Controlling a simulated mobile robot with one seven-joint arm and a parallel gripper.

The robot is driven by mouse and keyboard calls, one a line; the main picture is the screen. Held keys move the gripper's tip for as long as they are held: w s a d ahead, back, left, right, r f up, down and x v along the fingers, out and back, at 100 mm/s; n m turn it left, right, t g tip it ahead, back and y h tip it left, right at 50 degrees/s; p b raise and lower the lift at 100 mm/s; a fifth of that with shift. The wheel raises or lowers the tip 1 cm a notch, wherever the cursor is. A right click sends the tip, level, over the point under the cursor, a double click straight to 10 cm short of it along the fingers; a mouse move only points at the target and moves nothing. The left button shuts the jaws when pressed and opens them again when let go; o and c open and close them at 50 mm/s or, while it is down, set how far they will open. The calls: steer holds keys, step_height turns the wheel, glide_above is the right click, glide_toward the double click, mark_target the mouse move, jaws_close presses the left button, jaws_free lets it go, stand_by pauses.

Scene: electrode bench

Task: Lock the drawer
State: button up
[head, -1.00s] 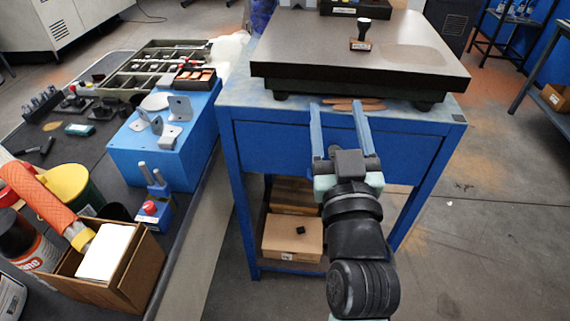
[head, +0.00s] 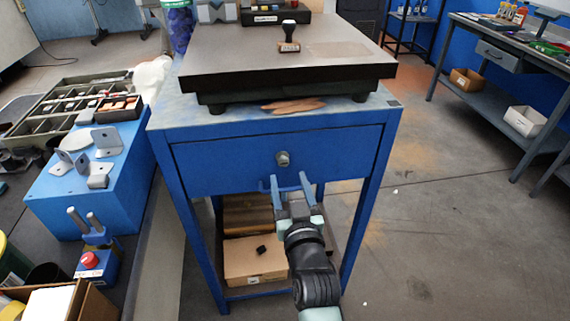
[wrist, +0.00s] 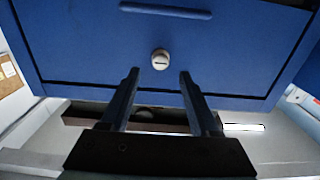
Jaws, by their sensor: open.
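The blue drawer (head: 225,165) sits under the bench top, its front looking flush with the frame. A round metal lock (head: 283,158) is on the drawer front, with a blue bar handle (head: 289,187) below it. My gripper (head: 287,178) is open and empty, below the lock in the head view. In the wrist view the scene is upside down: the lock (wrist: 160,60), with a slot running nearly sideways, shows just beyond and between the open fingertips (wrist: 159,74). The handle (wrist: 166,10) is at the top edge there. No contact is visible.
A dark surface plate (head: 290,75) with a stamp (head: 289,38) rests on the bench. A cardboard box (head: 255,262) is on the lower shelf. At left, a blue box (head: 85,190) stands on a cluttered table.

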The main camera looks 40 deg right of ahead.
mark_target(284, 164)
steer(key=shift+x, duration=2.35)
jaws_close()
